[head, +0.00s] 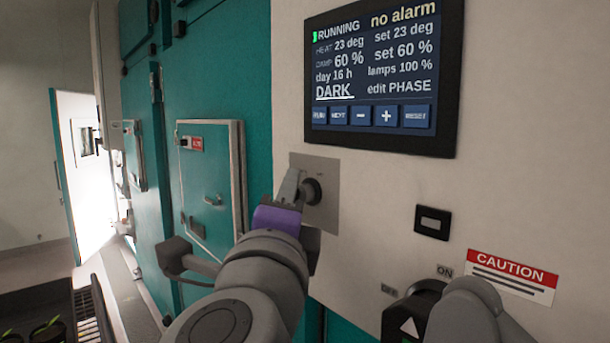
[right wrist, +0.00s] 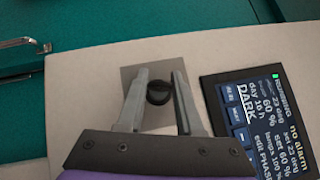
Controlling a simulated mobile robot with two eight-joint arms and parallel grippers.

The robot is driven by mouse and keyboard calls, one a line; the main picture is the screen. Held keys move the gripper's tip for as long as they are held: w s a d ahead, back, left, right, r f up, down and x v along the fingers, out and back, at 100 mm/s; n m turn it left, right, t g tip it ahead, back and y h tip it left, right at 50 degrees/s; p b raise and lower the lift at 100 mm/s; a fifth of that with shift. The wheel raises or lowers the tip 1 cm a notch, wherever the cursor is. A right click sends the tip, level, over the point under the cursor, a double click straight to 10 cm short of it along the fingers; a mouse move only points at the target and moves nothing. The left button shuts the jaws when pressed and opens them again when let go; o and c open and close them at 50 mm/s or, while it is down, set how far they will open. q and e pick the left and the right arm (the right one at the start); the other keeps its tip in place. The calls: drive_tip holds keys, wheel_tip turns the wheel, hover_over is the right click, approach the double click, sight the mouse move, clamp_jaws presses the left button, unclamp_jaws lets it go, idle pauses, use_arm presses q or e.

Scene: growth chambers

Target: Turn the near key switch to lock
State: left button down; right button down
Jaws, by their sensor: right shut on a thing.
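The key switch (head: 313,191) is a dark round knob on a square grey plate (head: 326,165) below the display. It also shows in the right wrist view as a black round part (right wrist: 158,93) on its plate (right wrist: 129,74). My right gripper (head: 298,187), with a purple band, is at the switch, its grey fingers on either side of the key. In the right wrist view the gripper (right wrist: 162,76) straddles the key and is shut on it. The key's turn angle and any lock marking cannot be made out. My left gripper is not in view.
The display (head: 385,75) above reads RUNNING, no alarm and DARK. A small black socket (head: 432,222), a caution label (head: 512,275) and a black rotary switch (head: 409,318) with an ON mark are to the right. Teal chamber doors with handles (head: 213,200) stand at left.

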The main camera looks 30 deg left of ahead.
drive_tip(key=n+g+p, duration=0.2)
drive_tip(key=n, duration=0.1)
drive_tip(key=shift+r+g, duration=0.25)
drive_tip(key=shift+g, duration=0.05)
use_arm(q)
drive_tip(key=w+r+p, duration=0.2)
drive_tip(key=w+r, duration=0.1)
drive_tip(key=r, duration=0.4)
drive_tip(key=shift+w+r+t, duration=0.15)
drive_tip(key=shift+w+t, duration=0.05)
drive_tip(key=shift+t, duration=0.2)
use_arm(e)
drive_tip(key=n+g+h, duration=0.2)
drive_tip(key=n+g, duration=0.1)
drive_tip(key=shift+f+h, duration=0.25)
drive_tip(key=shift+h, duration=0.05)
drive_tip(key=c, duration=0.6)
unclamp_jaws()
drive_tip(key=shift+o, duration=0.2)
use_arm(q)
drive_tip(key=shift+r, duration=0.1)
use_arm(e)
drive_tip(key=shift+d+r, duration=0.1)
